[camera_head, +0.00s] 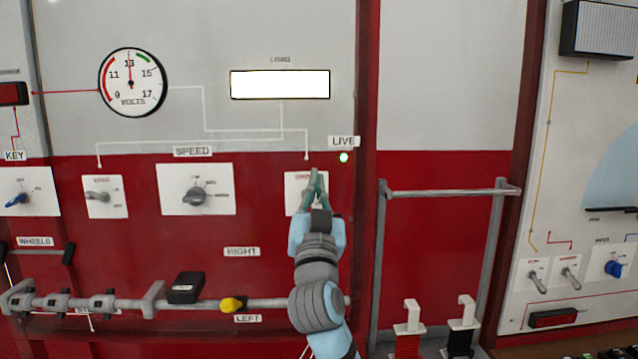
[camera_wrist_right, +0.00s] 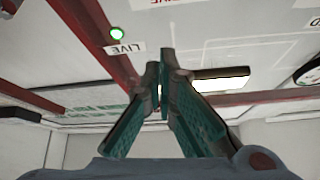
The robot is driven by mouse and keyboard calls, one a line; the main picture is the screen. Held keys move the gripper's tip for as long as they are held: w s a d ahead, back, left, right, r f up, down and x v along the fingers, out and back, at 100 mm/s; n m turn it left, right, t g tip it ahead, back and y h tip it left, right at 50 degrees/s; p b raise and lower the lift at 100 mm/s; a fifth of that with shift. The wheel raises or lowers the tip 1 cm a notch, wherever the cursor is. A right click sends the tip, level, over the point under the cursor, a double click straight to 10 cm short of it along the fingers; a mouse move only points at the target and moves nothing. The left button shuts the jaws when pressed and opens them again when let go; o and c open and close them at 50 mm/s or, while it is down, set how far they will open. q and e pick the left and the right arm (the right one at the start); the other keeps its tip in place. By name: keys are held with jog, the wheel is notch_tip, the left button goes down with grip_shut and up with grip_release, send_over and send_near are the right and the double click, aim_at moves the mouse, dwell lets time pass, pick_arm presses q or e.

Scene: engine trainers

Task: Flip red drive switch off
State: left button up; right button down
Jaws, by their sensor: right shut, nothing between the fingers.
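The drive switch plate (camera_head: 292,194) is a small white panel with red lettering on the red wall, below the LIVE label. My right gripper (camera_head: 315,176) is in front of the plate, its green fingers shut and empty, pointing up. The fingers and hand cover the middle and right of the plate, so the switch lever and its position are hidden. In the right wrist view the fingers (camera_wrist_right: 165,60) are together at their tips, and the plate's upside-down red lettering (camera_wrist_right: 168,3) shows at the top edge. My left gripper is not in view.
A green lamp (camera_head: 344,158) is lit beside the plate, under the LIVE label (camera_head: 344,141). The speed knob (camera_head: 194,196) is to the left. A horizontal rail with a yellow knob (camera_head: 232,304) runs below. A grey metal frame (camera_head: 450,192) stands out at right.

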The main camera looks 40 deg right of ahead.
jog(key=s+a+f+b, duration=0.2)
jog(key=s+a+f, duration=0.2)
jog(key=f, duration=0.3)
jog(key=shift+s, duration=0.25)
jog(key=shift+f, duration=0.1)
